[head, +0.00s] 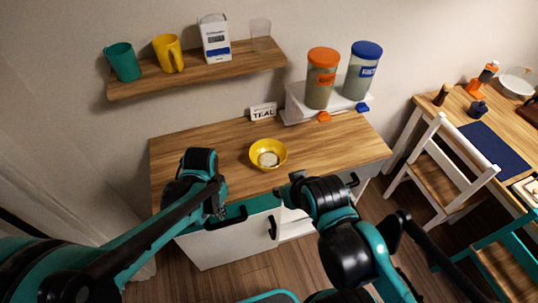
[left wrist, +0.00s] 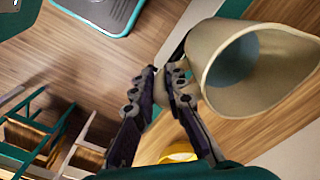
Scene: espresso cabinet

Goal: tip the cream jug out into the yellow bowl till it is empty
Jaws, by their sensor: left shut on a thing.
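In the left wrist view, my left gripper (left wrist: 160,82) is shut on the cream jug (left wrist: 215,52). The jug is tilted far over, its wide mouth facing right in that picture. A blue-grey patch shows inside it; I cannot tell whether this is contents. The yellow bowl (head: 281,146) stands on the wooden counter with something pale in it. Part of its rim also shows low in the left wrist view (left wrist: 180,153). In the head view my left gripper (head: 217,207) is at the counter's front left; the jug cannot be made out there. My right gripper (head: 290,190) is near the front edge, its fingers unclear.
Two lidded canisters, orange (head: 321,80) and blue (head: 362,72), stand on a white riser behind the bowl. A small sign (head: 263,112) stands nearby. The wall shelf (head: 200,76) holds cups and a carton. The counter's left part (head: 185,142) is clear.

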